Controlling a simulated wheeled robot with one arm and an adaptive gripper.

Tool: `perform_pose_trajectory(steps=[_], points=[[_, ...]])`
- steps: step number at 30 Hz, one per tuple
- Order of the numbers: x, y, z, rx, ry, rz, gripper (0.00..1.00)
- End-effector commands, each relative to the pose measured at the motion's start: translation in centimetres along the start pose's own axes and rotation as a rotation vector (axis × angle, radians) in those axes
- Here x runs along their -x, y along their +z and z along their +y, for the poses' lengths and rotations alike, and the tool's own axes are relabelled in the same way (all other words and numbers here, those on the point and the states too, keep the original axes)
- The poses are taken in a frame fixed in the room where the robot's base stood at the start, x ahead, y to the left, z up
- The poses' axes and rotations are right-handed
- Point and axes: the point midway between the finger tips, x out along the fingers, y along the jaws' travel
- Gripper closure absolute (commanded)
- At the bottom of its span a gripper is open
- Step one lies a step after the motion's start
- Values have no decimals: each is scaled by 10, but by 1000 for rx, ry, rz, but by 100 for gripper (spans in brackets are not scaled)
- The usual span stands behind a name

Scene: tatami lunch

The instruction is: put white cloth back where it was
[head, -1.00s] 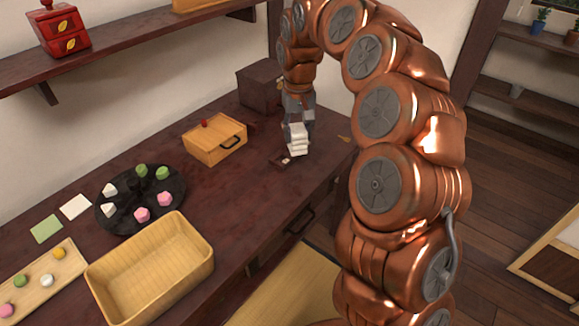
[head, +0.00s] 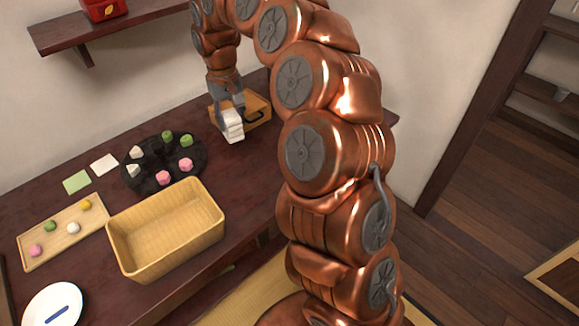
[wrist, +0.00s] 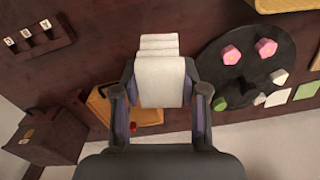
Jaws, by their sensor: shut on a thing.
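My gripper (head: 229,112) is shut on the folded white cloth (head: 233,126). It holds the cloth over the dark table (head: 250,180), in front of the wooden box with a dark handle (head: 255,112) and right of the round dark plate (head: 150,184). In the wrist view my gripper (wrist: 160,92) has a finger on each side of the cloth (wrist: 160,75), which hangs in stacked folds. The cloth looks clear of the tabletop, but the exact height is hard to tell.
The plate bears several pink, green and white sweets. An empty wooden basket (head: 165,228), a sweets tray (head: 65,232) and a white plate (head: 53,305) stand left and nearer. White (head: 104,164) and green (head: 77,182) squares lie behind. The wrist view shows a small dark rack (wrist: 40,40) and dark box (wrist: 45,140).

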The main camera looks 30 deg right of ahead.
Motion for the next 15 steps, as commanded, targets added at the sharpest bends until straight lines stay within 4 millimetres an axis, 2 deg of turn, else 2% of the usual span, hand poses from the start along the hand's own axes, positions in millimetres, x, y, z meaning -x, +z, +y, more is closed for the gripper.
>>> perform_pose_trajectory(steps=[7,15], points=[[-7,27,38,275,12,3,95],[-25,78,78,725,24,-5,95]])
